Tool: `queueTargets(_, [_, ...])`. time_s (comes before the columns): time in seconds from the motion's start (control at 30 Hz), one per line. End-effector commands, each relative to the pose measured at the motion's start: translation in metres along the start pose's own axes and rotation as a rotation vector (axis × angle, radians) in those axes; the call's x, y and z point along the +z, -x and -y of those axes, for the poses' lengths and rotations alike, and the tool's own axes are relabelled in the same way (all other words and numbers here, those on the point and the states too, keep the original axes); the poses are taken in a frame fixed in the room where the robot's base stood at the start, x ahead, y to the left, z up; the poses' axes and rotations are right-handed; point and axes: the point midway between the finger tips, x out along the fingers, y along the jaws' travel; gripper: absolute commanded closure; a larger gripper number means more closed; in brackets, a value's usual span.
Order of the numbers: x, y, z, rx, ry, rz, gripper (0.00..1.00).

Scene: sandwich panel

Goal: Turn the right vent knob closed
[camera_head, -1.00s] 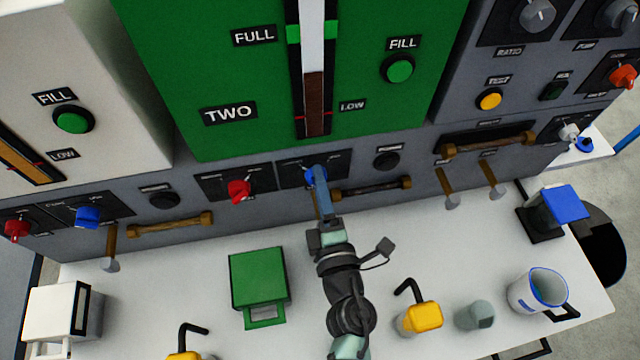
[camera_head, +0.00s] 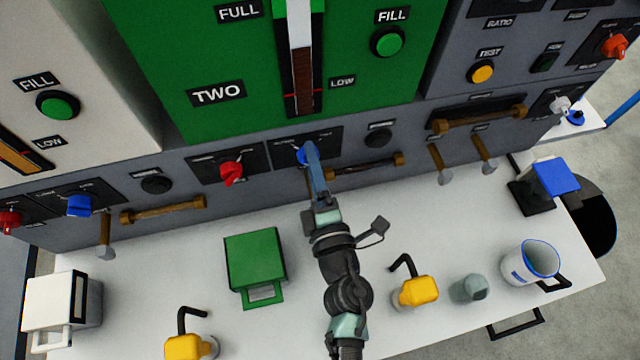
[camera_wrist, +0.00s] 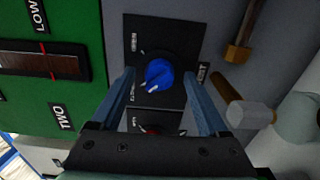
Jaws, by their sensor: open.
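A blue knob (camera_head: 300,156) sits on a black plate below the green TWO panel. It is partly hidden behind my gripper (camera_head: 311,147) in the head view. In the wrist view the blue knob (camera_wrist: 158,75) shows clearly, with a white pointer mark toward the lower left. My gripper (camera_wrist: 160,77) is open there, with one blue finger on each side of the knob and gaps between. I cannot tell how deep the fingers reach. A red knob (camera_head: 231,172) is on the plate to the left. The small labels are too blurred to read.
A brown handle (camera_head: 365,167) runs along the panel right of the blue knob, under a black round button (camera_head: 379,136). Below, the white table holds a green box (camera_head: 254,258) and a yellow-topped dispenser (camera_head: 415,291).

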Motion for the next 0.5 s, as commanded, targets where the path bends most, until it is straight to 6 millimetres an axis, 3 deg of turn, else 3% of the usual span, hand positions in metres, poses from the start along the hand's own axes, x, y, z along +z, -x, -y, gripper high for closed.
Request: queueTargets(0.5, [0.000,0.090,0.004,-0.004,0.000,0.001,0.22])
